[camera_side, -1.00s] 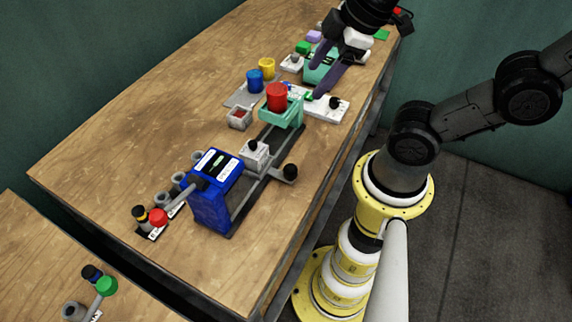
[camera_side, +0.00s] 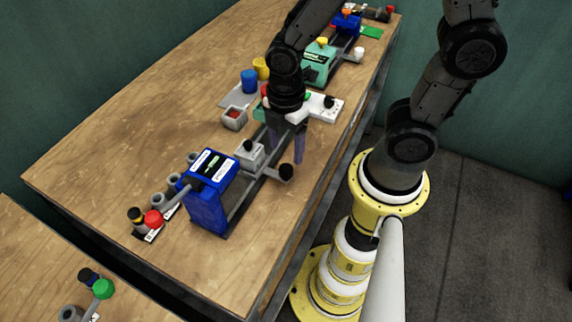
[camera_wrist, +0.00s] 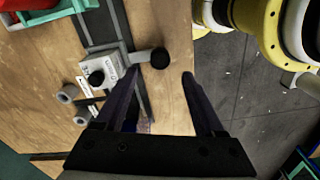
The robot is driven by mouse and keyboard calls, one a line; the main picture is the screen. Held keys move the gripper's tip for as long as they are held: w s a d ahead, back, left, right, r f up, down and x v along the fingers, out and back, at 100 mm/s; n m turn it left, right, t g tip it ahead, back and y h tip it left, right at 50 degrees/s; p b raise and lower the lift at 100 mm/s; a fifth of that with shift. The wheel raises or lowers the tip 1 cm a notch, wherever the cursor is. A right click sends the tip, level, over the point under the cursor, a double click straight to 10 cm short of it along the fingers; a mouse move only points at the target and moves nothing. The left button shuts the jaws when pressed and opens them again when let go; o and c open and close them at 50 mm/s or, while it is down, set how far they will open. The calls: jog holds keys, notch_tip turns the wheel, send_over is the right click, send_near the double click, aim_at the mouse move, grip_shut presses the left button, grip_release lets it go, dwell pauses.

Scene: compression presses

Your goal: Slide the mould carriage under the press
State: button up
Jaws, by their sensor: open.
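The blue press (camera_side: 208,200) stands at the near end of a grey rail track. The green mould carriage (camera_side: 259,112) with a red cylinder on it is at the far end, mostly hidden behind my gripper. In the wrist view the green carriage (camera_wrist: 66,9) and the red cylinder (camera_wrist: 28,4) show at the top left. Between carriage and press, a grey block (camera_side: 251,157) sits on the track beside an arm with a black ball knob (camera_side: 286,172). My gripper (camera_side: 287,152) points down, open and empty, above the track. In the wrist view the knob (camera_wrist: 160,58) appears between its fingertips (camera_wrist: 159,73).
Blue (camera_side: 249,81) and yellow (camera_side: 262,67) cylinders stand on a grey plate behind the carriage. A lever with a red ball (camera_side: 153,218) juts from the press. A teal press (camera_side: 319,65) stands farther back.

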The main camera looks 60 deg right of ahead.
aim_at(285, 168)
notch_tip(285, 168, down, 7)
jog(key=shift+f, duration=0.1)
jog(key=shift+c, duration=0.3)
grip_shut()
dwell(1.4)
